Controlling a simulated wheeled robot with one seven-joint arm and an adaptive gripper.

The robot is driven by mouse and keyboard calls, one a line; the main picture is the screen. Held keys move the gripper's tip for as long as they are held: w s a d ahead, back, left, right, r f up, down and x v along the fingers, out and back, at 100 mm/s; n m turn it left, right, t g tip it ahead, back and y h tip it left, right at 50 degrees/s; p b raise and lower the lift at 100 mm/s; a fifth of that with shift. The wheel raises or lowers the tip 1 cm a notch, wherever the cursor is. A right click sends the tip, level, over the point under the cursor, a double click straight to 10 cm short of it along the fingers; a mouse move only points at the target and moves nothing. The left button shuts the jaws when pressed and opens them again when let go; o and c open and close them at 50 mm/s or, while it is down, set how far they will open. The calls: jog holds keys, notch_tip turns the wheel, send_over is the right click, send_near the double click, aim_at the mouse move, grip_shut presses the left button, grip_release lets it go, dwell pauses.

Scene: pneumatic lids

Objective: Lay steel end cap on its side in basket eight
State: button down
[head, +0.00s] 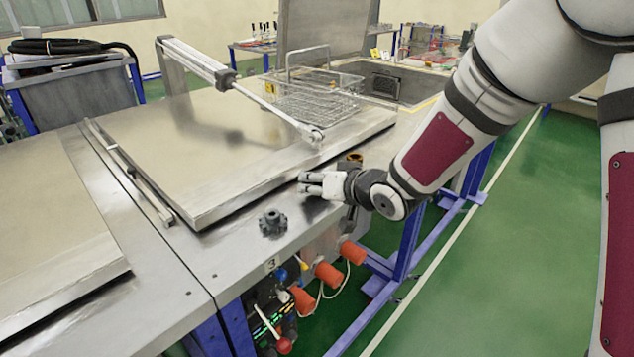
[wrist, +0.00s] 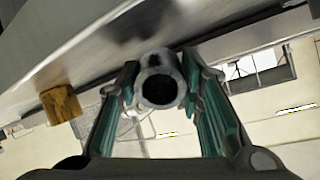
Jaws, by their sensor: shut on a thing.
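My gripper (head: 308,182) is low over the front strip of the steel counter, in front of the raised lid plate. In the wrist view my gripper (wrist: 162,78) has its teal-padded fingers shut on the steel end cap (wrist: 159,88), a grey round piece with a dark hole facing the camera. In the head view I cannot clearly make out the cap at the fingertips.
A closed steel lid (head: 225,135) with a pneumatic cylinder (head: 195,60) lies between my gripper and the basket. A dark knobbed part (head: 272,223) stands on the counter left of my gripper. A brass-coloured piece (head: 355,157) is just behind my gripper. An open tank (head: 400,83) is beyond.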

dwell(0.3)
jog(key=c, duration=1)
grip_release()
jog(key=shift+c, duration=0.2)
jog(key=shift+d, duration=0.1)
jog(key=v, duration=1.2)
